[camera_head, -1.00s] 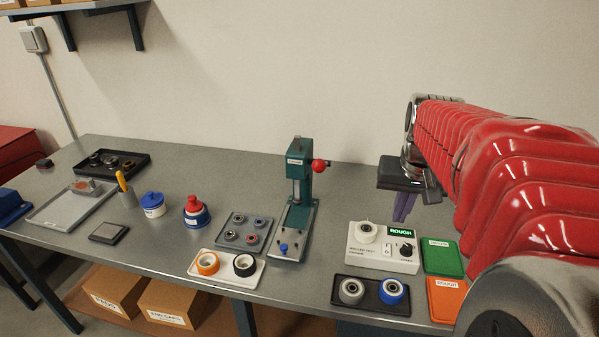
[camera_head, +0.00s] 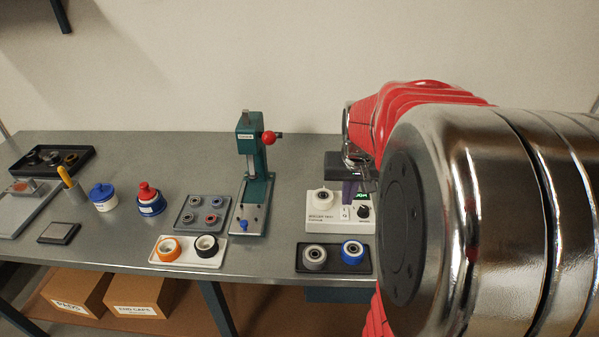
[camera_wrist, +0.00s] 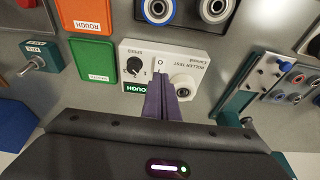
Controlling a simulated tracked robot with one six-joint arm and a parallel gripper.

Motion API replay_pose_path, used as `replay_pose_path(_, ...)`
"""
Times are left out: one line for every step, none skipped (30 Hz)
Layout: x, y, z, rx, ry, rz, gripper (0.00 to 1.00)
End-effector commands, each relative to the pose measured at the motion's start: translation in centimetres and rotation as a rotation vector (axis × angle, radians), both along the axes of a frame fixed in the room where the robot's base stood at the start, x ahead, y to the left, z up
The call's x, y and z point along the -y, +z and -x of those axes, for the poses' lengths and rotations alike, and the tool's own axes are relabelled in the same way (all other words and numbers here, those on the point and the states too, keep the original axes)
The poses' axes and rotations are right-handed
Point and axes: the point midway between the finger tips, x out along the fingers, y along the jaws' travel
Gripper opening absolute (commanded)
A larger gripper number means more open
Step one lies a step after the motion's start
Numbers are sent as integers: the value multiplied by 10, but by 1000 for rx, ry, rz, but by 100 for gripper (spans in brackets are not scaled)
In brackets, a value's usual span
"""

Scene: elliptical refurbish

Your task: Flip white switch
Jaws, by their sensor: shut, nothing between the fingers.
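The white roller test box (camera_head: 318,222) stands on the bench near its front right. The white switch (camera_head: 346,212) is on its top, between a white roller (camera_head: 323,198) and a black speed knob (camera_head: 363,212). In the wrist view the switch (camera_wrist: 160,66) shows a 0 and lies just beyond my fingertips. My gripper (camera_head: 350,192) is over the back of the box with its purple fingers pointing down, shut and empty. In the wrist view the closed fingers (camera_wrist: 160,82) end right beside the switch; I cannot tell whether they touch it. A green display reading ROUGH (camera_wrist: 135,87) is partly hidden.
A black tray (camera_head: 306,263) with a grey and a blue roller sits in front of the box. A green press (camera_head: 250,160) stands to the left. Green (camera_wrist: 93,58) and orange (camera_wrist: 90,20) mats lie beside the box. My arm hides the bench's right side.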

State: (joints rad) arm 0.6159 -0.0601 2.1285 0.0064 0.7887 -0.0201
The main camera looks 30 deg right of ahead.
Motion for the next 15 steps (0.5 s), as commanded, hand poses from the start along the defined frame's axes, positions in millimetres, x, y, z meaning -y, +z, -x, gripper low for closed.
replay_pose_path(1, -9, -2, -2, 0, -2, 0)
replay_pose_path(2, -13, -2, -2, 0, -2, 0)
replay_pose_path(1, -19, -2, -2, 0, -2, 0)
replay_pose_path(1, -24, -2, -3, 0, -2, 0)
replay_pose_path(1, -28, -2, -2, 0, -2, 0)
replay_pose_path(1, -33, -2, -2, 0, -1, 0)
replay_pose_path(1, -36, -2, -2, 0, -1, 0)
replay_pose_path(1, -39, -2, -1, 0, -1, 0)
replay_pose_path(1, -43, -2, -1, 0, -1, 0)
replay_pose_path(1, -45, -2, -2, 0, -1, 0)
replay_pose_path(1, -47, -2, -2, 0, -1, 0)
replay_pose_path(1, -48, -2, -1, 0, -1, 0)
replay_pose_path(1, -49, -2, 0, 0, 0, 0)
replay_pose_path(1, -49, -2, 1, 0, 1, 0)
replay_pose_path(1, -50, -2, 1, 0, 1, 0)
